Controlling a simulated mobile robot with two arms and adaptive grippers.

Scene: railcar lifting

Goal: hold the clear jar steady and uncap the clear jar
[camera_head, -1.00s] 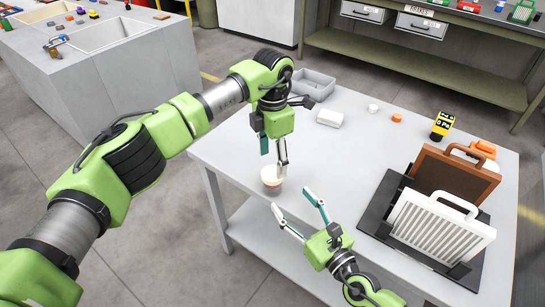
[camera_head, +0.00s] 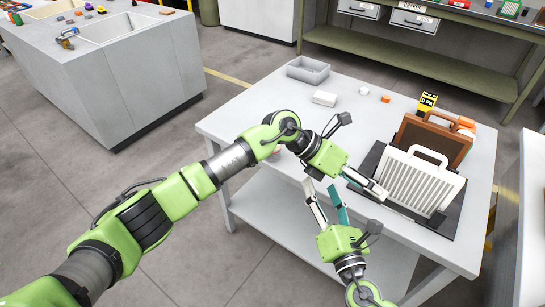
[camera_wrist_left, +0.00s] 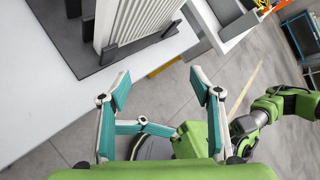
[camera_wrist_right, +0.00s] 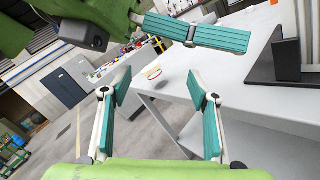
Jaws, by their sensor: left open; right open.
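The clear jar (camera_wrist_right: 153,73) stands on the grey table, small in the right wrist view, with a pale top. In the head view my left arm hides nearly all of it. My left gripper (camera_wrist_left: 160,82) is open and empty; in the head view it reaches right across the table, to the right of the jar, near the white slatted panel. My right gripper (camera_wrist_right: 158,82) is open and empty; in the head view it is at the table's front edge (camera_head: 320,188), right of the jar and below the left gripper. Neither gripper touches the jar.
A black rack holds the white slatted panel (camera_head: 424,180) and a brown panel (camera_head: 433,142) on the table's right. A grey bin (camera_head: 308,70), a white block (camera_head: 324,98), a white cap (camera_head: 364,90) and an orange cap (camera_head: 385,99) lie at the back.

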